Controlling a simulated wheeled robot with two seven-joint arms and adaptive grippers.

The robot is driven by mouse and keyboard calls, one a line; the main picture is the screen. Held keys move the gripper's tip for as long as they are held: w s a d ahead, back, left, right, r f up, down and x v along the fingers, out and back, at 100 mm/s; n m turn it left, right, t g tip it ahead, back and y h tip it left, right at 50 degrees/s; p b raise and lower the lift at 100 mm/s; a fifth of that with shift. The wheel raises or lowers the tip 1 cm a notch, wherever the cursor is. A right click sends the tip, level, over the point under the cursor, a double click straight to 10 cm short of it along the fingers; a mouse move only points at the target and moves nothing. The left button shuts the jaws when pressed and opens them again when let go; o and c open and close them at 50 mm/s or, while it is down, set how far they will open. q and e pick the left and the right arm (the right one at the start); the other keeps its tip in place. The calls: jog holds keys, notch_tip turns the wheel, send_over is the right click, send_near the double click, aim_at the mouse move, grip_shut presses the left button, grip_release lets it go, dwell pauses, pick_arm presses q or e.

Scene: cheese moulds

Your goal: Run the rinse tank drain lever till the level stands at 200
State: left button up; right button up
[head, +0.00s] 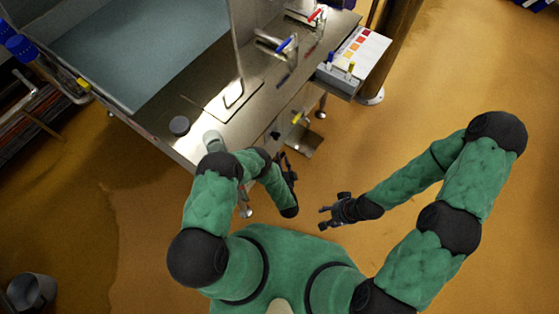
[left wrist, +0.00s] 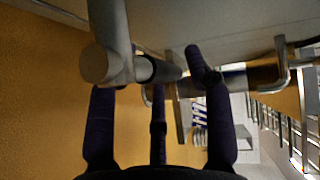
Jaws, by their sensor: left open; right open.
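The rinse tank (head: 205,85) appears to be the steel basin at the upper left of the head view, with grey-blue liquid (head: 135,45) in it. No level reading is legible. My left gripper (head: 285,163) is open beside the tank's front edge, low down. In the left wrist view its dark fingers (left wrist: 160,110) reach toward a grey metal pipe with a round end (left wrist: 98,64), under a steel surface. I cannot tell whether they touch it, or which part is the drain lever. My right gripper (head: 325,214) is open and empty over the floor.
A small yellow handle (head: 297,117) shows under the bench edge. Blue and red tap handles (head: 284,44) stand on the bench. A box with coloured squares (head: 358,55) projects at its right. A bucket (head: 32,291) stands lower left. The ochre floor at right is mostly clear.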

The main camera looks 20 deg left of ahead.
pick_arm(q)
jog(key=shift+w+a, duration=0.15)
jog(key=shift+w, duration=0.25)
grip_shut()
jog(key=shift+f, duration=0.1)
